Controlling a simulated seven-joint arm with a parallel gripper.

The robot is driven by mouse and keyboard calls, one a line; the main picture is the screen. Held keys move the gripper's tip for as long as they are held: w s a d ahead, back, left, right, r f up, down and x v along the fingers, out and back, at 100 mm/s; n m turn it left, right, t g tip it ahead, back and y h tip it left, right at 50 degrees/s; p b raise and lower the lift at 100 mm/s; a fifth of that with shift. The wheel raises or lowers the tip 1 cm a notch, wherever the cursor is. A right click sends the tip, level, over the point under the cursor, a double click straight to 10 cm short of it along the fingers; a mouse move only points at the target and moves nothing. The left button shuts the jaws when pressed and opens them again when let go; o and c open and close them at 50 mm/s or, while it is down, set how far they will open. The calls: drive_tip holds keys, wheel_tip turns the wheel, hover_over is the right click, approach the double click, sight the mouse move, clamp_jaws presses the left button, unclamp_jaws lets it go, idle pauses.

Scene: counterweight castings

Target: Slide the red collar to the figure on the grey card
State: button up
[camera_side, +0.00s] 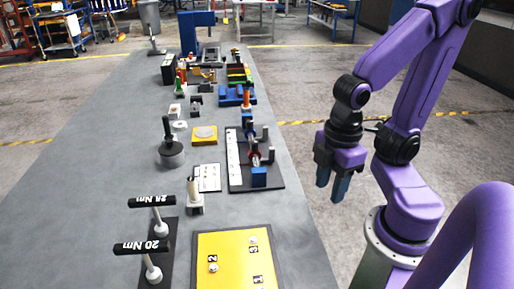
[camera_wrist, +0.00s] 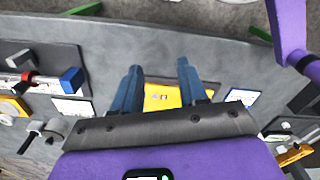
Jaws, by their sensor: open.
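The red collar (camera_side: 254,159) sits on a rod on a dark board (camera_side: 264,184), between upright posts and a blue end block (camera_side: 259,177). In the wrist view the collar (camera_wrist: 31,76) shows small at the far left, with the blue block (camera_wrist: 71,80) to its right. A pale card (camera_side: 207,178) with small dark marks lies left of the board; its figures are too small to read. My gripper (camera_side: 340,190) is open and empty, pointing down beyond the table's right edge, apart from the collar. Its two blue fingers (camera_wrist: 160,82) are spread in the wrist view.
A yellow panel (camera_side: 222,262) with numbered spots lies at the front. Two black-handled tools (camera_side: 152,201) marked 28 Nm and 20 Nm stand left of it. A dark round weight (camera_side: 171,157) and a yellow pad (camera_side: 204,135) are further back. The table's left side is clear.

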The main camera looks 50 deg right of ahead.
idle(0.4)
wheel_tip(320, 180, up, 6)
drive_tip(key=m, duration=0.4)
hover_over(272, 148)
wheel_tip(272, 148, down, 17)
drive_tip(key=shift+f, duration=0.1)
clamp_jaws()
